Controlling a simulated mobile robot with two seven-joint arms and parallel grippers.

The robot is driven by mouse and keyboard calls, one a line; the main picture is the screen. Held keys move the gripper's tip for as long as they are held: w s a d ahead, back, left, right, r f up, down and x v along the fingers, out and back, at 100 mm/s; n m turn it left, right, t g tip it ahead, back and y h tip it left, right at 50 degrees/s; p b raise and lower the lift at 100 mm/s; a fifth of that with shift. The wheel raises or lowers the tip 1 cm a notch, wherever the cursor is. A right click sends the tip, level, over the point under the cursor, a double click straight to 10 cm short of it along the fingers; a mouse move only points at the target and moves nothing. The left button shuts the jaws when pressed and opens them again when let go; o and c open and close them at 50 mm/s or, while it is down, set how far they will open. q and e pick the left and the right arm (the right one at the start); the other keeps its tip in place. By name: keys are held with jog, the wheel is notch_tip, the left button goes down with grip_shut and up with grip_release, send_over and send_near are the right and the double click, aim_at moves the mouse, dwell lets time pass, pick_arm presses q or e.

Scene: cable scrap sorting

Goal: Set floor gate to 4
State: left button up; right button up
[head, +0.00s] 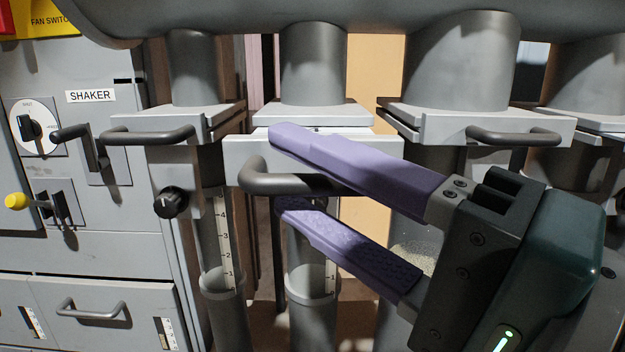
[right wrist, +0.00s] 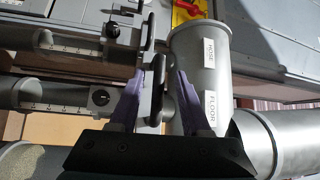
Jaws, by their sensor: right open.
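In the head view a pale slide gate (head: 236,160) sits under the second duct, with a dark grey bar handle (head: 256,178) on its front. My right gripper (head: 280,170) has purple fingers spread open, one above and one below this handle. In the right wrist view the dark handle (right wrist: 157,88) stands between the fingers of my right gripper (right wrist: 160,90), with a gap showing on at least one side. A FLOOR label (right wrist: 210,105) is on the grey duct beside it. The gate's setting cannot be read. My left gripper is not in view.
Neighbouring gates have their own handles, one at left (head: 155,136) and one at right (head: 512,138). A black knob (head: 171,202) and clear tubes with number scales (head: 223,240) are below. The SHAKER panel (head: 90,97) with levers stands at left.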

jog(key=shift+s+d+f, duration=0.15)
jog(key=shift+s+d, duration=0.1)
jog(key=shift+d, duration=0.05)
jog(key=b+v, duration=0.4)
jog(key=v, duration=0.5)
jog(key=shift+b, duration=0.4)
jog(key=shift+s, duration=0.1)
